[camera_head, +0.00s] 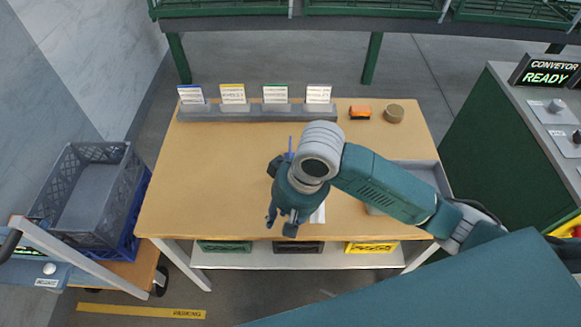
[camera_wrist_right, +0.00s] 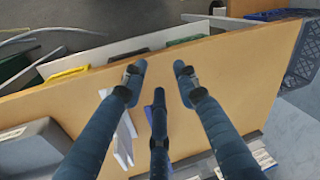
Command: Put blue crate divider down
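A thin blue piece (camera_head: 290,147), apparently the blue crate divider, shows just behind my right gripper (camera_head: 280,222) in the head view; most of it is hidden by the hand. In the right wrist view a narrow blue strip (camera_wrist_right: 148,114) shows beside the middle finger. My right gripper (camera_wrist_right: 159,70) is over the middle of the wooden table (camera_head: 220,150), pointing down. Its fingers are spread with a clear gap between the tips, and nothing is visibly clamped there. I cannot tell whether the blue piece touches the hand. My left gripper is not in view.
A white piece (camera_head: 319,213) is right of the hand. A grey tray (camera_head: 425,172) is partly behind my arm. Label cards in a grey rack (camera_head: 245,112), an orange block (camera_head: 360,112) and a brown round item (camera_head: 394,113) stand at the back. Stacked crates (camera_head: 85,195) are at left.

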